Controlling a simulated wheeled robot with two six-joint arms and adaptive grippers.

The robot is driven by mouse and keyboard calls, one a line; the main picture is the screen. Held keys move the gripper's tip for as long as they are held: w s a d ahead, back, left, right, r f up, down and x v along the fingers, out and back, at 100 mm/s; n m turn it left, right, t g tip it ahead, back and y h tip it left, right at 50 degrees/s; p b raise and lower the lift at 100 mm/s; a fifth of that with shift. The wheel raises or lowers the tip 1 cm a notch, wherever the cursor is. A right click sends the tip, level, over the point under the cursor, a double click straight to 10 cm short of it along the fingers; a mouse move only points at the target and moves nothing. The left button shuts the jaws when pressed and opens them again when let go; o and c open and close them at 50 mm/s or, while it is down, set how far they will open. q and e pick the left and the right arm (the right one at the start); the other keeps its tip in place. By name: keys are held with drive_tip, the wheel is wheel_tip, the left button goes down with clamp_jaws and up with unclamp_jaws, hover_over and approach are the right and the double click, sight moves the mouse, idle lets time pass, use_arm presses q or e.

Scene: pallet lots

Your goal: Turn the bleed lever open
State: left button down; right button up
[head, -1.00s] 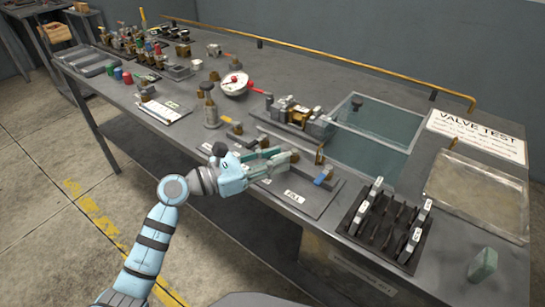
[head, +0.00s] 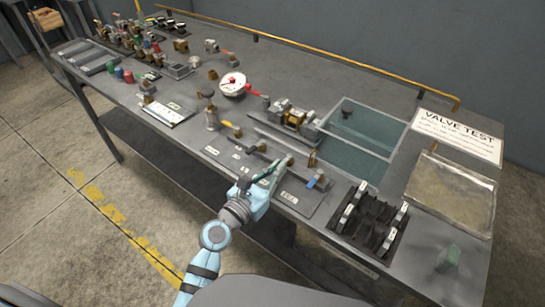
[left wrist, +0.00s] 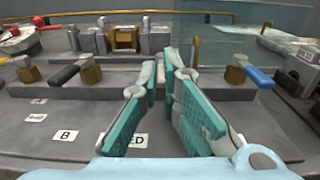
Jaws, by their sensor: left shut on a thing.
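A row of small brass valves with coloured levers stands on a grey plate (head: 300,206) at the bench's front edge. My left gripper (head: 284,166) reaches into this row from the front. In the left wrist view its green-padded fingers (left wrist: 161,68) are closed together at the tips. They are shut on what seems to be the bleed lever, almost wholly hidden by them. A black lever (left wrist: 64,76) is left of the fingers and a blue lever (left wrist: 260,77) is to the right. My right gripper is out of view.
A white gauge (head: 233,84) with a red pointer stands behind the row. A clear water tank (head: 365,135) is at the back right. A black rack (head: 370,232) and a shallow tray (head: 450,195) lie to the right.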

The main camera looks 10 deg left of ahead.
use_arm(q)
drive_tip(key=c, duration=1.7)
unclamp_jaws()
drive_tip(key=shift+o, duration=0.2)
drive_tip(key=shift+a, duration=0.1)
